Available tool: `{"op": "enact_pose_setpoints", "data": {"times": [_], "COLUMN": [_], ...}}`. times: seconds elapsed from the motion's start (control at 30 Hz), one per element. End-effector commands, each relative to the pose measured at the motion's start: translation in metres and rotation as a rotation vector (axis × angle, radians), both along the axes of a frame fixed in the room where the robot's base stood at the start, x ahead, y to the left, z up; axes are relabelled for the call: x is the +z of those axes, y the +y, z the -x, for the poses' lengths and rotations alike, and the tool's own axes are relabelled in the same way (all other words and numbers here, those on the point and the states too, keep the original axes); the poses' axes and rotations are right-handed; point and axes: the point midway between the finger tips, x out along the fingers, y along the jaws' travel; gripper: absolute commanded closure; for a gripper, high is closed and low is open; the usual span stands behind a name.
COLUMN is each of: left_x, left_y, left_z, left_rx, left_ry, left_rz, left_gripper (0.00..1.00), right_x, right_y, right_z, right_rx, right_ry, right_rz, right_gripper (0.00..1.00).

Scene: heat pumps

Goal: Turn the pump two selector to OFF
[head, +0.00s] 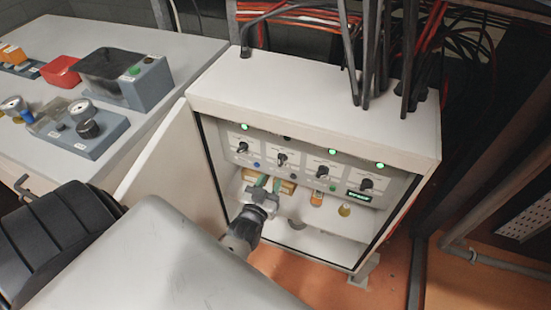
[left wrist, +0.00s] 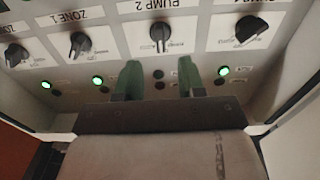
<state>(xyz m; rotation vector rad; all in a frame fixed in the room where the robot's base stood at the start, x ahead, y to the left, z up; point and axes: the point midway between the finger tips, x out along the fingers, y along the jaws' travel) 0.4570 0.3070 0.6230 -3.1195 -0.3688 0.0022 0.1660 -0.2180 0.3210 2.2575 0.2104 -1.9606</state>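The pump two selector (head: 282,160) is a black knob, second from left on the cabinet's control panel. In the left wrist view the labelled pump two knob (left wrist: 160,35) stands with its white mark about vertical; its position words are too small to read. Small lamps close to it are dark. My left gripper (head: 269,184) has its green fingers apart with nothing between them, in front of the panel's lower part. In the left wrist view the left gripper (left wrist: 160,82) points toward the pump two knob, apart from it. My right gripper is not in view.
Other selectors flank it: the far-left knob (head: 242,147), the third knob (head: 323,172) and the far-right knob (head: 366,184). The open cabinet door (head: 172,165) stands left of my gripper. Cables (head: 372,60) rise from the cabinet top.

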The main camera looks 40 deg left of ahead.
Motion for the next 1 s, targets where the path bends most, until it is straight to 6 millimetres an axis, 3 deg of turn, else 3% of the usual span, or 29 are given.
{"op": "enact_pose_setpoints", "data": {"times": [0.1,0.3,0.87,1.0], "left_x": [0.000,0.000,0.000,-0.022], "left_y": [-0.005,-0.009,-0.009,-0.018], "left_z": [0.020,0.036,0.037,0.040], "left_rx": [0.000,0.000,0.000,-0.027], "left_ry": [0.001,0.000,0.000,0.075], "left_rz": [0.001,0.000,0.001,0.015], "left_gripper": [0.61,0.61,0.61,0.61], "right_x": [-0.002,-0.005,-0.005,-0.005], "right_y": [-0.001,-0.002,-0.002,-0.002], "right_z": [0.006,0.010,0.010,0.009], "right_rx": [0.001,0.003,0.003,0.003], "right_ry": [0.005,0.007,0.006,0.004], "right_rz": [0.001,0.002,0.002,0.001], "right_gripper": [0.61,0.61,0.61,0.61]}}
